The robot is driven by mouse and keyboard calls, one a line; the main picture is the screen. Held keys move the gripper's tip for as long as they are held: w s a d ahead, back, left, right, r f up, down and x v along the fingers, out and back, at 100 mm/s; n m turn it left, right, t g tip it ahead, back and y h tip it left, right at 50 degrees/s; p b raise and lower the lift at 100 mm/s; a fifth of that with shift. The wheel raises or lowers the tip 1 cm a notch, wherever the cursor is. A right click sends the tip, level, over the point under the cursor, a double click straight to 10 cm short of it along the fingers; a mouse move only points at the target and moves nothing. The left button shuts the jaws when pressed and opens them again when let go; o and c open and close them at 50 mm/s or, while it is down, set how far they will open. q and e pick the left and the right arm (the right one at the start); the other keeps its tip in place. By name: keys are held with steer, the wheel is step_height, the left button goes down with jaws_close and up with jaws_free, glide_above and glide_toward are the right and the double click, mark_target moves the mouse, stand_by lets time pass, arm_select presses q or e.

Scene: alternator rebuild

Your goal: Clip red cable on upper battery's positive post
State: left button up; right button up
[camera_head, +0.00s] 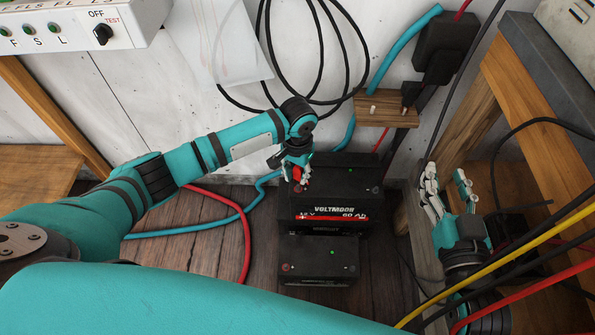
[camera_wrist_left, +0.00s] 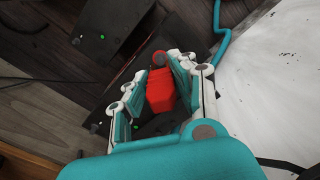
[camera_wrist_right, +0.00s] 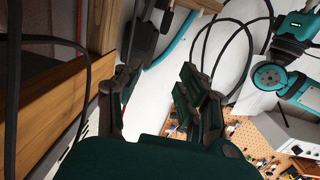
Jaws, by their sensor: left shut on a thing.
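The large black battery labelled VOLTMOOR (camera_head: 345,190) stands by the wall, and a smaller black battery (camera_head: 318,262) sits in front of it, lower in the picture. My left gripper (camera_head: 298,180) is over the left end of the large battery's top. It is shut on a red clip (camera_wrist_left: 160,90), which shows between the fingers in the left wrist view. A red cable (camera_head: 247,240) curves over the floor left of the batteries. My right gripper (camera_head: 447,192) is open and empty, right of the batteries.
A blue cable (camera_head: 190,230) runs along the floor and up the wall. A wooden bench (camera_head: 535,100) stands at right, with yellow and red cables (camera_head: 540,240) crossing near my right arm.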

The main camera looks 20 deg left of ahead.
arm_select(q)
steer(key=shift+p, duration=0.3)
arm_select(e)
steer(key=shift+s+d+f+g+h, duration=0.15)
steer(key=shift+f+g, duration=0.2)
steer(key=shift+f, duration=0.2)
steer(key=shift+s+d+f+g+h, duration=0.15)
steer(key=shift+f+g, duration=0.15)
steer(key=shift+f, duration=0.3)
steer(key=shift+s+d+f+g, duration=0.15)
steer(key=shift+f+g, duration=0.2)
steer(key=shift+f, duration=0.2)
arm_select(q)
steer(key=shift+f, duration=0.4)
steer(key=shift+f+b, duration=0.3)
steer(key=shift+f, duration=0.55)
arm_select(e)
steer(key=shift+w+a+r+t, duration=0.15)
steer(key=shift+r+t, duration=0.2)
steer(key=shift+r, duration=0.2)
steer(key=shift+w+a+r+t, duration=0.15)
steer(key=shift+r+t, duration=0.15)
steer(key=shift+r, duration=0.2)
steer(key=shift+w+a+r+t, duration=0.15)
steer(key=shift+r+t, duration=0.2)
steer(key=shift+r, duration=0.2)
arm_select(q)
steer(key=o, duration=0.9)
arm_select(e)
steer(key=shift+f, duration=0.1)
